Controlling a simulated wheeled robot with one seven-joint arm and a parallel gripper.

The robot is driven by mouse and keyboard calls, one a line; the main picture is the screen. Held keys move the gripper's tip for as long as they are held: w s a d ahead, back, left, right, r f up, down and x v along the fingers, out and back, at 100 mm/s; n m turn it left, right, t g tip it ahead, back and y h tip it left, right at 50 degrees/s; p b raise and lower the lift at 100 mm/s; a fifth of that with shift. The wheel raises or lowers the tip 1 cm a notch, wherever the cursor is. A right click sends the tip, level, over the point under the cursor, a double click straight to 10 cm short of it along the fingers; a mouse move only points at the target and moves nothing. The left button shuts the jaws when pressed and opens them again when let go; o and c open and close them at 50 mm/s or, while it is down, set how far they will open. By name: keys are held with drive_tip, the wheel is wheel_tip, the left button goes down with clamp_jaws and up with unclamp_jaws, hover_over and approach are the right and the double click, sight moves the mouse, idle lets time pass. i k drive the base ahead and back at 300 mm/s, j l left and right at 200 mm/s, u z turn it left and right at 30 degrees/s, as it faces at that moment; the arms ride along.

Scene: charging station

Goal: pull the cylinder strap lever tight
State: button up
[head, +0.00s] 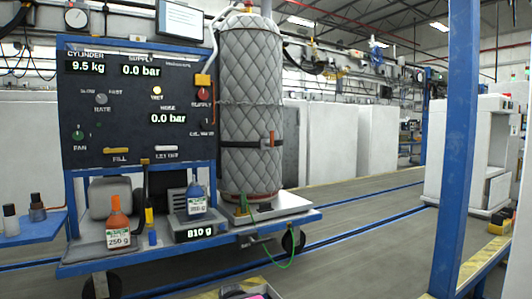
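The cylinder (250,85) stands upright in a grey quilted jacket at the right end of the blue cart. A dark strap (236,144) runs around its lower half. The strap lever (271,138), a small orange-red upright piece, is on the strap at the cylinder's front right. A dark end of the strap or its buckle sticks out to the right beside it. At this size I cannot tell how tight the strap is. I cannot make out my gripper in the head view.
The black panel (135,105) with gauges and knobs stands left of the cylinder. An orange bottle (118,226) and a blue bottle (196,197) on a scale (193,228) stand in front. A blue post (457,150) rises at right. The floor (365,220) right of the cart is clear.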

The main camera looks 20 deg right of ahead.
sight(271, 144)
drive_tip(key=i+j+z, duration=0.25)
drive_tip(key=z, duration=0.15)
drive_tip(key=i+j+z, duration=0.6)
drive_tip(key=j+z, duration=0.25)
drive_tip(key=k, duration=0.6)
